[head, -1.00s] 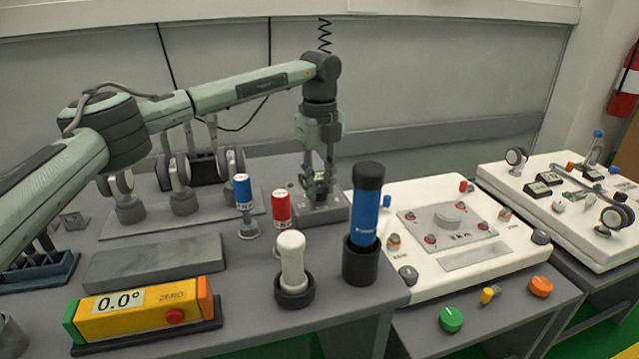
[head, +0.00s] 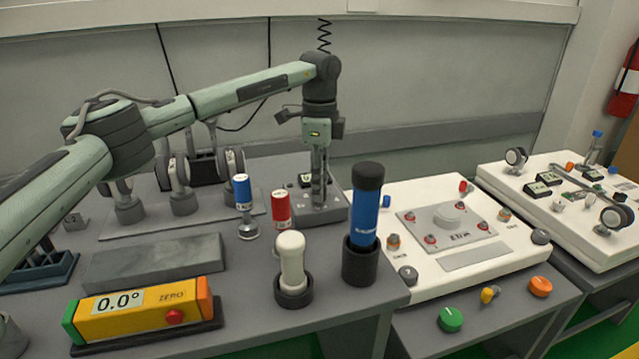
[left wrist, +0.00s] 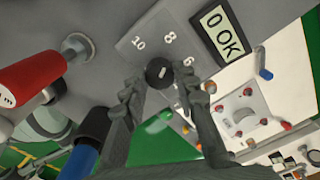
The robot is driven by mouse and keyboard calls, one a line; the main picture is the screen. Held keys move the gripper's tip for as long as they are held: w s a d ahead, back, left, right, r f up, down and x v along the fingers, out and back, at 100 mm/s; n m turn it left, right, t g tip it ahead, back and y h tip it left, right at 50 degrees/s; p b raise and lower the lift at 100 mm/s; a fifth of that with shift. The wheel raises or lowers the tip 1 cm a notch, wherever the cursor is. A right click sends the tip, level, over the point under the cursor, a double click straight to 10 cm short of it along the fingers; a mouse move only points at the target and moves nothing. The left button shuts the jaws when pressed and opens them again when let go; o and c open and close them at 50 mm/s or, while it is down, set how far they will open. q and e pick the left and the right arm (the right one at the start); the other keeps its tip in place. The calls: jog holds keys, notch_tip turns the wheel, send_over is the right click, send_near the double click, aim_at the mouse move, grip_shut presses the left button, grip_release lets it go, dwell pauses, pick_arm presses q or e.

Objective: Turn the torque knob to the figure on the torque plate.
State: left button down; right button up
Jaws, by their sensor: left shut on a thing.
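The torque knob (left wrist: 158,72) is a small round black knob with a short pale mark, seen in the left wrist view. It sits on a grey plate (left wrist: 135,50) with the figures 10, 8 and 6 around it. The pale mark points roughly towards the 8. My left gripper (left wrist: 159,82) points down at the knob, a finger on each side, shut on it. In the head view, my left gripper (head: 319,197) stands over the plate's grey block (head: 335,213) and hides the knob. My right gripper is out of view.
Red (head: 281,208) and blue (head: 242,192) capped pieces stand left of the block. A white-handled piece (head: 291,262) and a blue cylinder (head: 366,215) stand in front. A yellow angle gauge (head: 140,311) reads 0.0°. A white panel (head: 470,258) lies to the right.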

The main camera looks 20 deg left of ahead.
pick_arm(q)
jog(key=shift+w+r, duration=0.1)
jog(key=shift+r, duration=0.05)
dwell(0.4)
jog(key=c, duration=1.2)
grip_release()
notch_tip(320, 180, up, 12)
jog(key=shift+f, duration=0.1)
